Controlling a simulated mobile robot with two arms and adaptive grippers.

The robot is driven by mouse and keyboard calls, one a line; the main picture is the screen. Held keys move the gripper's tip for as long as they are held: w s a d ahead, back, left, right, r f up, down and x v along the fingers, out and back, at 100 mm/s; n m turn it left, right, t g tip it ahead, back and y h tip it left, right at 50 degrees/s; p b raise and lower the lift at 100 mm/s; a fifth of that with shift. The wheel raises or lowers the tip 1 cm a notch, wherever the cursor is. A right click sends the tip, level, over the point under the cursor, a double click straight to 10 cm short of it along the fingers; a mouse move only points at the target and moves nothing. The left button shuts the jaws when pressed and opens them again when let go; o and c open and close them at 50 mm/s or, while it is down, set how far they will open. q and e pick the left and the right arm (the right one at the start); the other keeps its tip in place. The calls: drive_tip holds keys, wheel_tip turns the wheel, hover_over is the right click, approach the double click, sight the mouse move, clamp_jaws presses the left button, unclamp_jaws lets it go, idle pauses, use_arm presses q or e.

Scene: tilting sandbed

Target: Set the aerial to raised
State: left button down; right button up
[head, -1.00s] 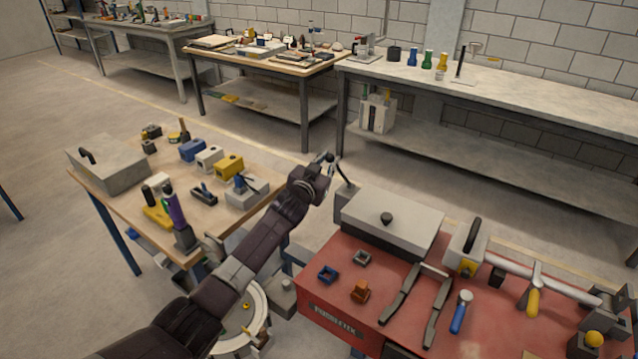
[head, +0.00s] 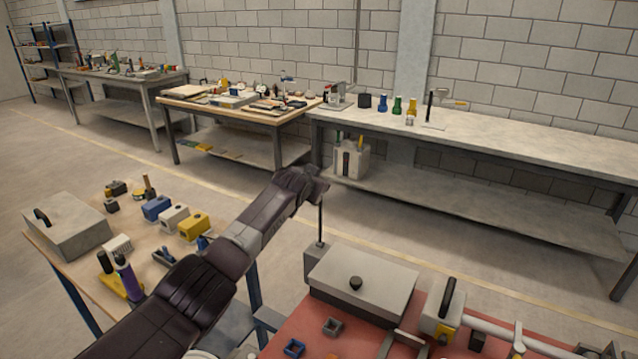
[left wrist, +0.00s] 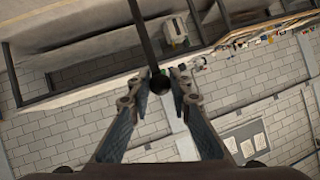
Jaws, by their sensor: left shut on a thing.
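The aerial (head: 320,222) is a thin dark rod rising from a grey block (head: 318,262) at the back left corner of the red cart. It stands close to upright in the head view. My left gripper (head: 318,184) is at its top end and hides the tip. In the left wrist view the aerial (left wrist: 145,38) runs down from the top edge to a dark round knob (left wrist: 160,83) between the fingers of my left gripper (left wrist: 161,75), which is shut on it. My right gripper is in neither view.
A grey lidded box (head: 362,285) with a black knob sits on the red cart (head: 300,325), right of the aerial. A wooden table with blocks and a grey case (head: 68,232) stands left. A long workbench (head: 480,135) is behind. Open floor lies between.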

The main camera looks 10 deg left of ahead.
use_arm(q)
drive_tip(key=shift+w+d+r, duration=0.15)
drive_tip(key=shift+w+r, duration=0.1)
drive_tip(key=shift+r, duration=0.35)
drive_tip(key=c, duration=2.1)
unclamp_jaws()
drive_tip(key=shift+w, duration=0.1)
drive_tip(key=o, duration=0.3)
drive_tip(key=shift+w+d+f, duration=0.1)
drive_tip(key=shift+w+f, duration=0.1)
drive_tip(key=shift+f, duration=0.15)
drive_tip(key=shift+o, duration=0.2)
drive_tip(key=shift+w+f, duration=0.25)
drive_tip(key=shift+f, duration=0.1)
drive_tip(key=v, duration=1.2)
drive_tip(key=shift+r, duration=0.2)
drive_tip(key=shift+f, duration=0.1)
